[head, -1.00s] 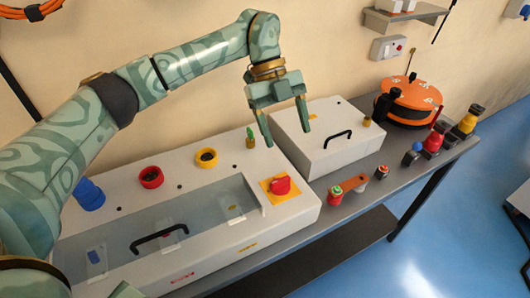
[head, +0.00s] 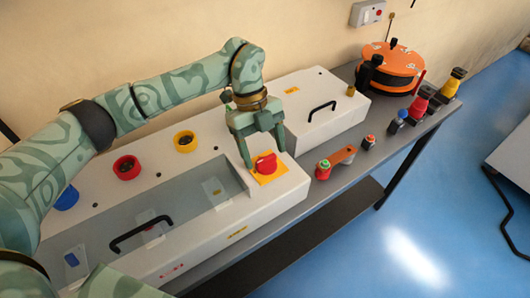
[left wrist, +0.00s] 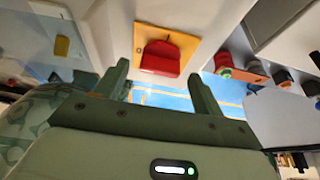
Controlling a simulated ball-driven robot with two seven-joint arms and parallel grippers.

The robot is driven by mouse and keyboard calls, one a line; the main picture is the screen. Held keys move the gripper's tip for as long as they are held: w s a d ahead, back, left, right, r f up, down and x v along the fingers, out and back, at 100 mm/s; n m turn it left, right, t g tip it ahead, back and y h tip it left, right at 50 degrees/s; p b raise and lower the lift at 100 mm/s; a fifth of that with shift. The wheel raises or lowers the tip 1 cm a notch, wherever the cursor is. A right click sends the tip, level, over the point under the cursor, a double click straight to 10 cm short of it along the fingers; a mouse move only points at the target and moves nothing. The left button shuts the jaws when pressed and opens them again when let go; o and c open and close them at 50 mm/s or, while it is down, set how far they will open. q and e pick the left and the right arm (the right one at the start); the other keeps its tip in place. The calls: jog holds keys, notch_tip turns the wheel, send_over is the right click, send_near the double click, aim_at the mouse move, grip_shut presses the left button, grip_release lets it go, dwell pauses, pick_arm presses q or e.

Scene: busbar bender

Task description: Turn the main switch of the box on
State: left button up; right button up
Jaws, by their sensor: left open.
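The main switch (head: 265,165) is a red knob on a yellow square plate (head: 268,178), on the right end of the long white box (head: 225,222). In the left wrist view the red switch (left wrist: 160,58) shows just beyond the fingertips, roughly centred between them. My left gripper (head: 266,159) is open, with its fingers pointing down at the switch, one to each side in the picture. I cannot tell whether a finger touches the knob. The left gripper also shows in the left wrist view (left wrist: 160,80), with nothing between its fingers. My right gripper is not in view.
The long box has a clear lid with a black handle (head: 140,232) and red (head: 127,167), yellow (head: 185,141) and blue collars. A smaller white box (head: 325,92) stands behind right. An orange reel (head: 392,64) and several coloured parts stand on the grey table's right side.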

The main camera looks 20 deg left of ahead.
pick_arm(q)
jog(key=shift+s+d+f, duration=0.15)
jog(key=shift+d+f, duration=0.05)
jog(key=shift+f, duration=0.35)
jog(key=c, duration=1)
